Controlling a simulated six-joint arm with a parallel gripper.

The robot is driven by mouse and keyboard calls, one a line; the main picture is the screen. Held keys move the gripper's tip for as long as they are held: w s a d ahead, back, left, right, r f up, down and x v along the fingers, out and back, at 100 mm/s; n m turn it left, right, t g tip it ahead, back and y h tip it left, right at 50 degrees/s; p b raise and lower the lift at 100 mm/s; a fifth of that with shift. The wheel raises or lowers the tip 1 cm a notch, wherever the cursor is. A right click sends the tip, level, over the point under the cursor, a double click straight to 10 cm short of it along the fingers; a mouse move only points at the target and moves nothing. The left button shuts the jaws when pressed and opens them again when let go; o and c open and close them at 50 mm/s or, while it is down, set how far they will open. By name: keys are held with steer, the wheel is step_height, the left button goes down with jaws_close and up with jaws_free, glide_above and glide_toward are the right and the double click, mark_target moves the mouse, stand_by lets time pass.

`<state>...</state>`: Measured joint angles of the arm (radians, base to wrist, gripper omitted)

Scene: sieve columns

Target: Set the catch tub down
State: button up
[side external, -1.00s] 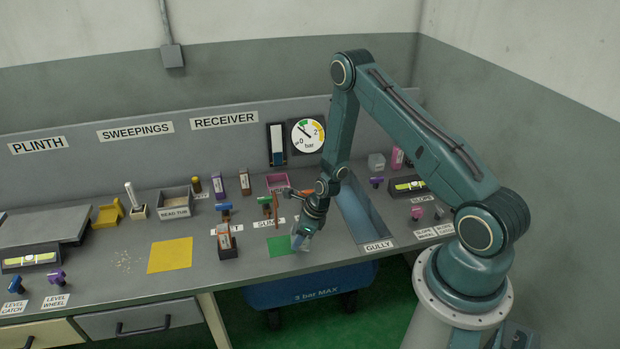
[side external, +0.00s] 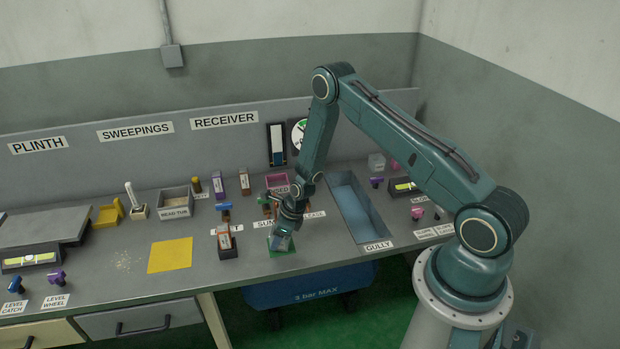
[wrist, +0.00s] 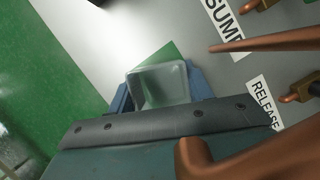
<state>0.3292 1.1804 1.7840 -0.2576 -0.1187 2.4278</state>
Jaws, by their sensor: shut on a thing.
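The catch tub (wrist: 160,86) is a small, clear, box-shaped tub. In the wrist view it sits between the blue fingers of my gripper (wrist: 158,92), which is shut on it. In the side view my gripper (side external: 281,240) points down over the green square (side external: 274,250) on the bench, in front of the sump label. A corner of the green square (wrist: 168,54) shows beyond the tub in the wrist view. The tub is mostly hidden by my gripper in the side view. I cannot tell whether its base touches the square.
Copper pipes and taps (wrist: 260,43) stand close behind, near the release label (wrist: 264,102). A small rack (side external: 228,246) stands left of the green square. The sunken gully (side external: 356,207) is to the right. A yellow square (side external: 170,255) lies farther left. The bench's front edge is close.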

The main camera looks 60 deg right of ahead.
steer(key=shift+f, duration=0.2)
steer(key=o, duration=1)
steer(key=shift+c, duration=0.2)
steer(key=v, duration=1.2)
steer(key=shift+r, duration=0.1)
